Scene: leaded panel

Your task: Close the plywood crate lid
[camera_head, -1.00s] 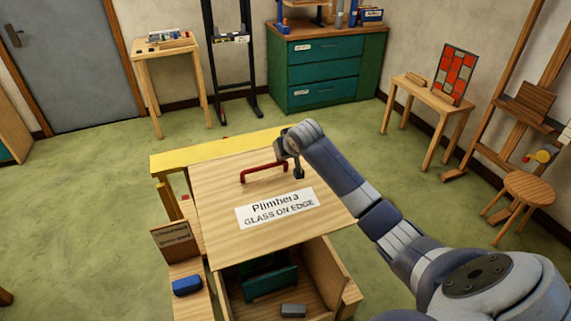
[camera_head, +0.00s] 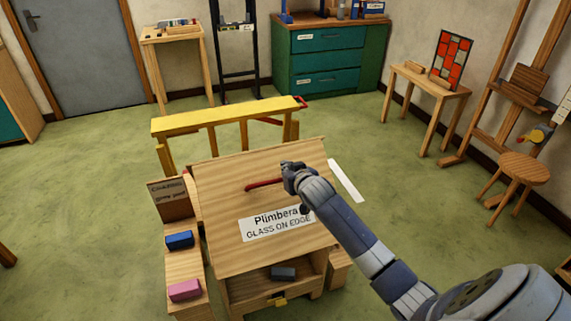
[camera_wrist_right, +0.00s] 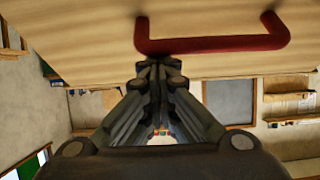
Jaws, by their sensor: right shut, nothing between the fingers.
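The plywood crate lid (camera_head: 220,225) slopes over the crate (camera_head: 250,306), with an open gap at the front. It has a white label (camera_head: 277,222) reading "Plimbera GLASS ON EDGE" and a red handle (camera_head: 262,185). My right gripper (camera_head: 287,178) is at the handle's right part in the head view. In the right wrist view, the shut, empty fingertips (camera_wrist_right: 158,62) lie just below the red handle bar (camera_wrist_right: 215,44), against or very near the lid; contact is unclear. A yellow latch piece (camera_head: 276,300) shows on the crate front. My left gripper is not in view.
A grey block (camera_head: 284,273) shows in the crate opening. A side bench (camera_head: 186,268) at left holds a blue block (camera_head: 179,239), a pink block (camera_head: 185,290) and a sign (camera_head: 168,197). A yellow-topped trestle (camera_head: 225,115) stands behind. Green floor is clear to the left.

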